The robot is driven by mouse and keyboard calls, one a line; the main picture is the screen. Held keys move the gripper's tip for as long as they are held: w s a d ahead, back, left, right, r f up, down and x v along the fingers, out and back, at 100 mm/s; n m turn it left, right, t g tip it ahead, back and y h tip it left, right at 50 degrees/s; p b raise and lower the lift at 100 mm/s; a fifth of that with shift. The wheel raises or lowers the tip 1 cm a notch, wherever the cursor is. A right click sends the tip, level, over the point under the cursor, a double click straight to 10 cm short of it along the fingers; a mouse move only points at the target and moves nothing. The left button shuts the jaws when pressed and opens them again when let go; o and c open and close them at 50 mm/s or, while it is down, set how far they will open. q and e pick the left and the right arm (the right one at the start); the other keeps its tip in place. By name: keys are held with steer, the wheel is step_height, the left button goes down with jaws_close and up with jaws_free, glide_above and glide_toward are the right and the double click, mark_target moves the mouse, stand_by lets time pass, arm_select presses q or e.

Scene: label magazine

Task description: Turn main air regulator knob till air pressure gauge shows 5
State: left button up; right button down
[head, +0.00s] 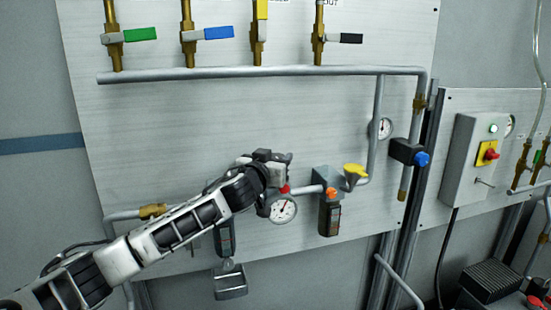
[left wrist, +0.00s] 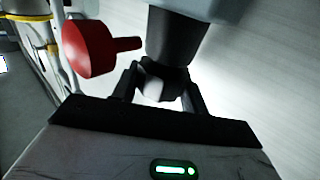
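My left arm reaches across the panel to the regulator in the head view. My left gripper (head: 277,168) is at the regulator, just above its round white gauge (head: 283,209), and hides the regulator's top and knob. The gauge's numbers are too small to read. In the left wrist view the fingers of my left gripper (left wrist: 160,88) stand apart, one on each side of the dark regulator knob (left wrist: 168,62). I cannot tell whether they press on it. My right gripper is not in view.
A red knob (left wrist: 88,48) is close left of the fingers in the left wrist view. An orange-topped unit (head: 330,212) and a yellow handle (head: 354,171) are to the right. Another gauge (head: 382,128), a blue knob (head: 421,159) and a control box (head: 474,160) are farther right.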

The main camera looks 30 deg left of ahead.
arm_select(q)
steer(key=shift+c, duration=0.3)
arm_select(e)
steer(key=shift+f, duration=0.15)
arm_select(q)
steer(key=shift+f+n+y+b, duration=0.15)
steer(key=shift+n+y+b, duration=0.25)
steer(key=shift+y+b, duration=0.1)
steer(key=shift+d+f+n+g+y+b, duration=0.1)
steer(key=shift+n+g+y+b, duration=0.2)
steer(key=shift+n+y+b, duration=0.45)
steer(key=shift+n+g+y+b, duration=0.5)
steer(key=shift+n+y+b, duration=0.05)
steer(key=shift+y, duration=0.6)
steer(key=shift+n+g+y+b, duration=0.7)
steer(key=shift+n+y+b, duration=0.15)
steer(key=shift+y, duration=0.35)
steer(key=shift+n+g+y+b, duration=0.35)
steer(key=shift+g+y+b, duration=0.05)
steer(key=shift+y+b, duration=0.1)
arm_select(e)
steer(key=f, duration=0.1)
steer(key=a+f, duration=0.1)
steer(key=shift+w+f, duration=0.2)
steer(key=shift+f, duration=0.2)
arm_select(q)
steer(key=shift+r, duration=0.2)
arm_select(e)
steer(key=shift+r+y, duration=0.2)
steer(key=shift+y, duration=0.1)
